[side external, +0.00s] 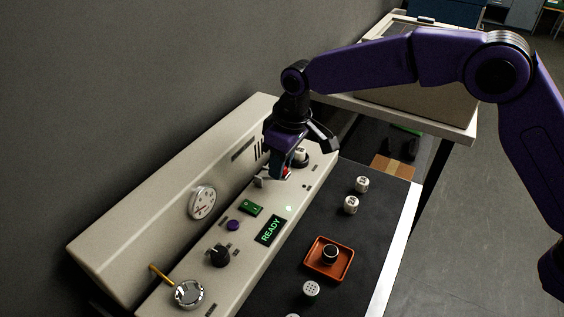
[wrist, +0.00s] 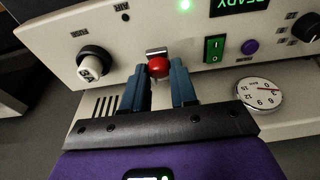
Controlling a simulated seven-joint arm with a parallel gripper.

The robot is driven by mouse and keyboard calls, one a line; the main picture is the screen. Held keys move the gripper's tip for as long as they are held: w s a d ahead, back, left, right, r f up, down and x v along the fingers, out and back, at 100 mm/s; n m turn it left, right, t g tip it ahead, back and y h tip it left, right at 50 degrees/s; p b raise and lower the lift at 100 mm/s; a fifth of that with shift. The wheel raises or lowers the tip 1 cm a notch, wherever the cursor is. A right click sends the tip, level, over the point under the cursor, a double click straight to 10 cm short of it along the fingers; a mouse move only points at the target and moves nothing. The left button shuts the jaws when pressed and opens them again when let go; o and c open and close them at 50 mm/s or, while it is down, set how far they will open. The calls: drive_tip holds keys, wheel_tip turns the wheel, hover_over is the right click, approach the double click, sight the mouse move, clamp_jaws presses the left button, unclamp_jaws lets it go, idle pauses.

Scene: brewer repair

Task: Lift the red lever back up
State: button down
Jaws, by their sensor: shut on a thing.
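The red lever's round knob (wrist: 158,67) sits between my gripper's blue fingertips (wrist: 159,76) in the wrist view, in front of a small metal bracket (wrist: 156,52) on the brewer's panel. My gripper is shut on the knob. In the side view my gripper (side external: 282,172) reaches down to the far end of the brewer panel (side external: 205,262). Only a bit of the red knob (side external: 286,172) shows there. The fingers hide most of the lever, so its exact tilt cannot be told.
A green switch (wrist: 214,48), a purple button (wrist: 250,47) and a gauge (wrist: 260,95) are on the right. White cylinders (side external: 351,205) and an orange tray (side external: 312,264) rest on the dark mat.

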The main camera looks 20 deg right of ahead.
idle(0.3)
drive_tip(key=c, duration=1)
unclamp_jaws()
drive_tip(key=shift+o, duration=0.2)
wheel_tip(320, 180, up, 17)
drive_tip(key=s+d, duration=0.2)
drive_tip(key=shift+r, duration=0.15)
drive_tip(key=shift+s+d, duration=0.1)
drive_tip(key=s+d+f+n, duration=0.1)
drive_tip(key=s+d+f, duration=0.3)
drive_tip(key=s+d, duration=0.6)
drive_tip(key=s+d+f+n, duration=0.1)
drive_tip(key=s+d+f, duration=0.3)
drive_tip(key=s+d, duration=0.7)
drive_tip(key=s+d+f+n+g+h, duration=0.1)
drive_tip(key=s+d+f, duration=0.3)
drive_tip(key=s+d, duration=0.6)
drive_tip(key=shift+s+d+f+n, duration=0.3)
drive_tip(key=shift+s+d+f, duration=0.1)
drive_tip(key=shift+d, duration=0.25)
